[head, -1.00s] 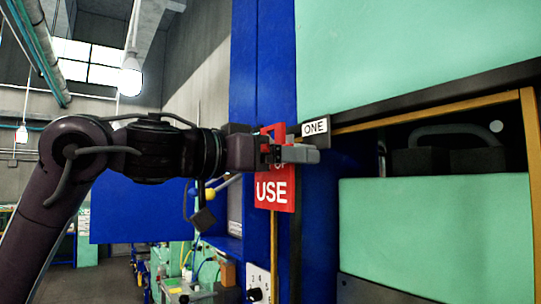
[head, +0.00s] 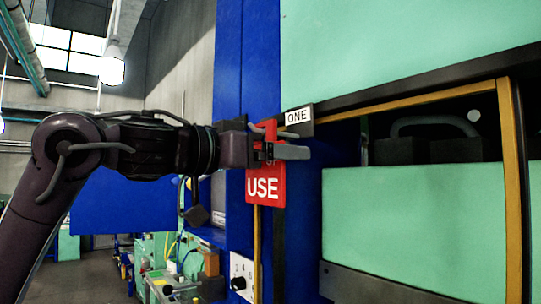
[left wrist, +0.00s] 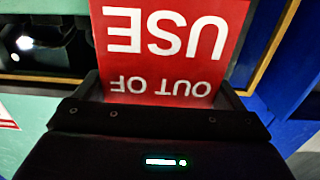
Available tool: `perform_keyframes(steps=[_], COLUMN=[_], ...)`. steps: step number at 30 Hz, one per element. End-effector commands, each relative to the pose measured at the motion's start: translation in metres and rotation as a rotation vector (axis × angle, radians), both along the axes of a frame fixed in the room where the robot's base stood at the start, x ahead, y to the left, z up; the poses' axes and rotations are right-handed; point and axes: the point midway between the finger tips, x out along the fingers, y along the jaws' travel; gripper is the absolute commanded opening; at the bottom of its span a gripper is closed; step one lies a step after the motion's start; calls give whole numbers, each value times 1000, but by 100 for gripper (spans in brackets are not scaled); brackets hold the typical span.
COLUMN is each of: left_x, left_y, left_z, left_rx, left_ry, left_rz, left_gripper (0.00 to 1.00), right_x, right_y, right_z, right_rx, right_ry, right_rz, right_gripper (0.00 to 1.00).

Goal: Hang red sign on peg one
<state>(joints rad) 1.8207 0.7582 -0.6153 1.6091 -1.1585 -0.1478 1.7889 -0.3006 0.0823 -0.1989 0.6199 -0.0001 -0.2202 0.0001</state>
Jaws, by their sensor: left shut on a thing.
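The red sign (head: 265,187), with white "OUT OF USE" lettering, hangs upright from my left gripper (head: 284,152) in the head view. The gripper is shut on its upper part and covers some of the lettering. The sign (left wrist: 170,45) also fills the upper middle of the left wrist view, upside down, between my left gripper's fingers (left wrist: 160,92). The "ONE" label (head: 298,116) is on a dark block just right of and above the sign's top. I cannot make out the peg clearly, or whether the sign touches it. My right gripper is not in view.
A blue press column (head: 230,70) stands behind the sign. The green press panels (head: 420,215) and an orange-framed opening (head: 512,190) lie to the right. A control box with a knob (head: 241,272) is below the sign. Open floor shows at lower left.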

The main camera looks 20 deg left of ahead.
Motion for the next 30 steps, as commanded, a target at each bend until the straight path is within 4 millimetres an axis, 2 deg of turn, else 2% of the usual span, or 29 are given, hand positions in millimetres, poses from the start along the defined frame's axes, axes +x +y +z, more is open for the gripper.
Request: perform_keyframes(steps=[3,4,6,14,24,30], left_x=[0,0,0,-2,-44,-60], left_y=[0,0,0,2,34,47], left_z=[0,0,1,-1,-3,-1], left_rx=[-1,-1,-1,-1,-1,-1], left_ry=[-1,-1,-1,-1,-5,-2], left_rz=[0,0,0,0,1,0], left_gripper=[67,93,100,100,100,100], right_x=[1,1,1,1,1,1], right_y=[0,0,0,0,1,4], right_z=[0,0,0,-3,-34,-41], right_rx=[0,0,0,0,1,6], right_ry=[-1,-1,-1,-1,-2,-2], right_rz=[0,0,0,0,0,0], right_gripper=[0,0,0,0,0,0])
